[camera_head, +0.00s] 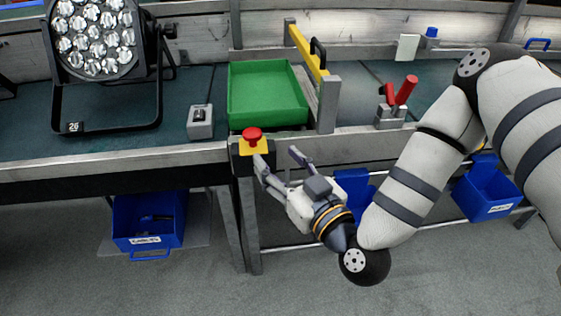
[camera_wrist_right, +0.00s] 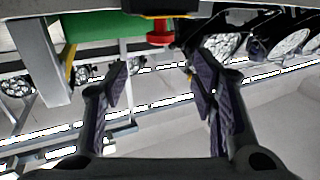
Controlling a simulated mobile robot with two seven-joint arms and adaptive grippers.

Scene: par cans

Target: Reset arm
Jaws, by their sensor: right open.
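My right gripper (camera_head: 278,160) is open and empty. It hangs in front of the bench edge, just below and beside a red push button (camera_head: 252,136) on a yellow box. In the right wrist view, the two fingers (camera_wrist_right: 160,95) stand wide apart with nothing between them. The red button (camera_wrist_right: 159,36) shows there beyond the fingertips, near the top. My right arm comes in from the right and bends at a dark elbow low in the picture. My left gripper is not in view.
A green tray (camera_head: 265,121) lies on the bench (camera_head: 110,155). A par can light (camera_head: 100,40) stands at the left and a grey switch box (camera_head: 200,122) beside the tray. Red-handled levers (camera_head: 399,97) are at the right. Blue bins (camera_head: 148,222) and (camera_head: 486,192) sit below.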

